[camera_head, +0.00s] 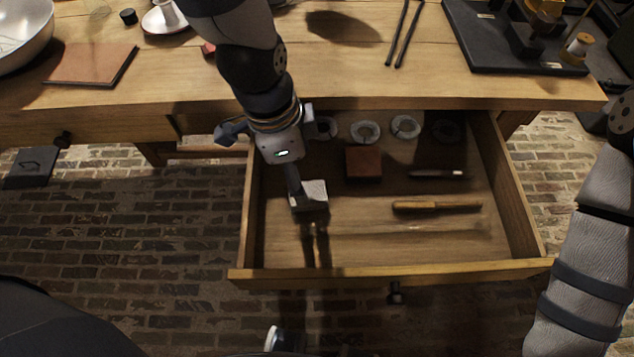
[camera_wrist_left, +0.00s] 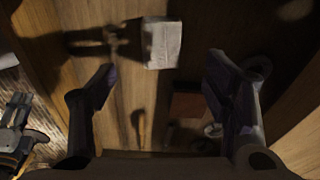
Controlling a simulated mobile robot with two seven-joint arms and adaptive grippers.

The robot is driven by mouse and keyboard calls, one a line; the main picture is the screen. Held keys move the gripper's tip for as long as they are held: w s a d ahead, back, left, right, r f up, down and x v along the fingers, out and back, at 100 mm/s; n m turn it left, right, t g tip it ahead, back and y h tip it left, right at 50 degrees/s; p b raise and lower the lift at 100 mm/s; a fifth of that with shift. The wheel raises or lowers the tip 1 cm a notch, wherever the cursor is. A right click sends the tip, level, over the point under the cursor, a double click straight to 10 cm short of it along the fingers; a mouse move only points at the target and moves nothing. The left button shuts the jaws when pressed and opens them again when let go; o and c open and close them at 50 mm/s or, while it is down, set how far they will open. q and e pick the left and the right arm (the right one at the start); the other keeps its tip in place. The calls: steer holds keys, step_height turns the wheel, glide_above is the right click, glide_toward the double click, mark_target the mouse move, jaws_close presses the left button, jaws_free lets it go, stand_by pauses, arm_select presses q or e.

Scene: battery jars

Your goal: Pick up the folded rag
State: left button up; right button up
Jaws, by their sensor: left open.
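The folded rag (camera_head: 314,193) is a small pale grey-white rectangle lying in the left part of the open drawer (camera_head: 375,271). In the left wrist view the rag (camera_wrist_left: 163,44) lies beyond the fingertips, near the top middle. My left gripper (camera_head: 291,178) is above the drawer's left side, pointing down over the rag. In the left wrist view its two fingers (camera_wrist_left: 160,85) are spread wide with nothing between them. In the head view a finger partly covers the rag's edge. My right arm shows at the right edge; its gripper is not seen.
The drawer also holds a reddish-brown block (camera_head: 363,163), a wood-handled tool (camera_head: 436,206), a dark slim tool (camera_head: 437,174) and several pale rings (camera_head: 405,126). The drawer walls and the table edge (camera_head: 430,103) surround the space. The drawer's front floor is clear.

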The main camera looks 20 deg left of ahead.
arm_select(q)
steer(key=f, duration=0.3)
steer(key=f+b, duration=0.1)
steer(key=f, duration=0.1)
steer(key=d+f, duration=0.1)
steer(key=f, duration=0.2)
steer(key=shift+w+f, duration=0.25)
steer(key=shift+f, duration=0.1)
steer(key=shift+r, duration=0.1)
steer(key=c, duration=1.1)
arm_select(e)
steer(key=shift+s+f+g, duration=0.4)
steer(key=shift+s+f, duration=0.6)
steer(key=shift+s, duration=0.1)
